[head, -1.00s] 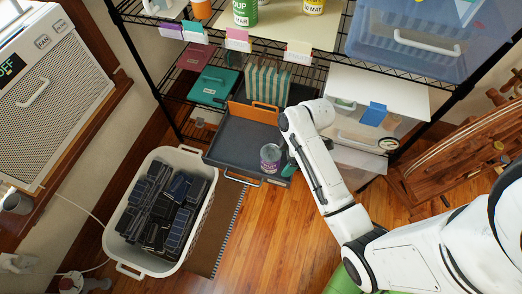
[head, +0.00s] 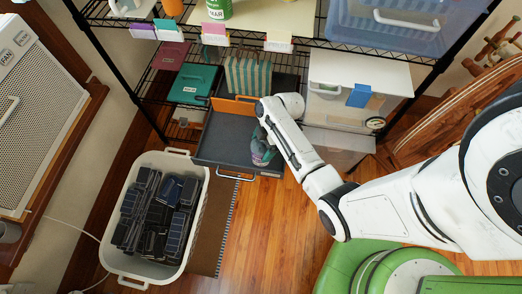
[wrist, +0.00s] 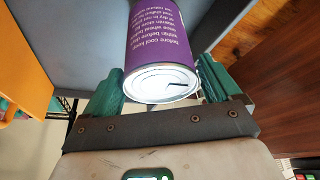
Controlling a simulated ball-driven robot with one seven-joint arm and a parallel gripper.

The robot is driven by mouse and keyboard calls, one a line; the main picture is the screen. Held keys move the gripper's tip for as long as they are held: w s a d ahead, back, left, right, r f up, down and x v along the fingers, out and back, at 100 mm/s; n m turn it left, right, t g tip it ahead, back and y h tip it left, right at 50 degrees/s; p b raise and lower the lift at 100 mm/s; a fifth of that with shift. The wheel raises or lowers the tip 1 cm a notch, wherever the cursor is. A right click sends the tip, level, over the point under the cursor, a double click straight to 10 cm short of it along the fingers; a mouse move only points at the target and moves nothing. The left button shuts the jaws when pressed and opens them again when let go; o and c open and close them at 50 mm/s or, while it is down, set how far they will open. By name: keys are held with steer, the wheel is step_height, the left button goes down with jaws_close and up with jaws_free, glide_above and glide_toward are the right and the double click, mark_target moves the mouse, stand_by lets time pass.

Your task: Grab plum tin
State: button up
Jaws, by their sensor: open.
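The plum tin (wrist: 160,45) is purple with white print and a silver lid end. In the wrist view it lies between the green fingers of my gripper (wrist: 159,85), one finger on each side, with slim gaps visible near the lid. My gripper is open. In the head view my gripper (head: 262,152) is over the right front part of a grey pulled-out drawer (head: 226,133), and it mostly hides the tin there.
An orange panel (head: 232,105) stands at the drawer's back. The drawer hangs in a black wire shelf with a teal box (head: 192,84) and clear bins. A white basket (head: 196,208) of dark items stands front left. Wooden floor (head: 262,225) is open in front.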

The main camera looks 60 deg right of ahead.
steer(key=shift+x, duration=1.5)
steer(key=c, duration=1.1)
steer(key=shift+r, duration=0.15)
